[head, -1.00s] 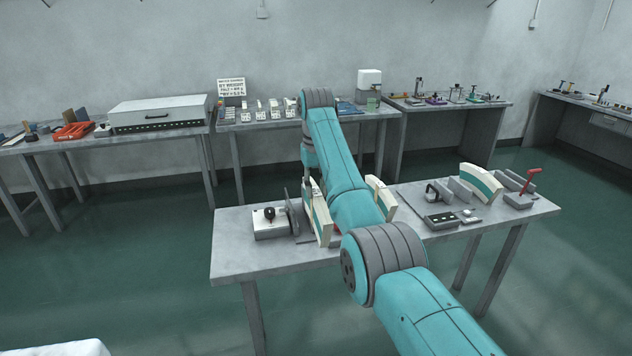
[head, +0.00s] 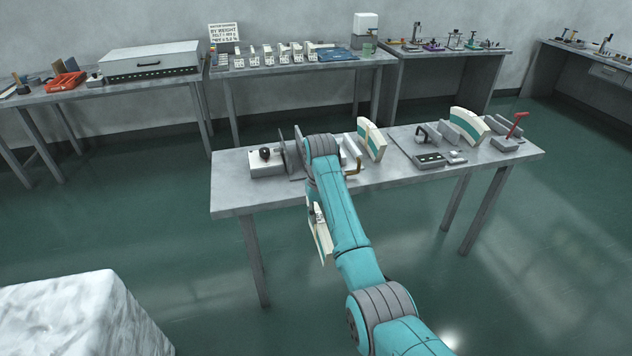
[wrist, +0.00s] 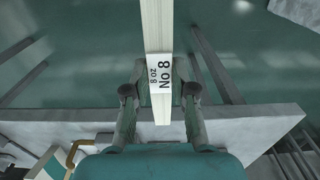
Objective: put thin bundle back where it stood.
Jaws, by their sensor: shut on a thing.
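My gripper (wrist: 160,90) is shut on a thin bundle (wrist: 155,25), a stack of cream sheets seen edge-on with a white label reading "8 oz No 8". In the head view the bundle (head: 320,238) hangs below my gripper (head: 318,208), in front of the near table's front edge and clear of its top. It looks tilted there. My arm hides part of the table top behind it. Another cream bundle with a teal band (head: 372,139) stands on the table to the right of my arm.
The near table (head: 235,190) holds a grey device with a black knob (head: 266,160) and upright plates (head: 290,155) on the left. On the right are a curved cream-and-teal bundle (head: 469,126) and a red-handled clamp (head: 515,127). A pale block (head: 80,310) stands at lower left.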

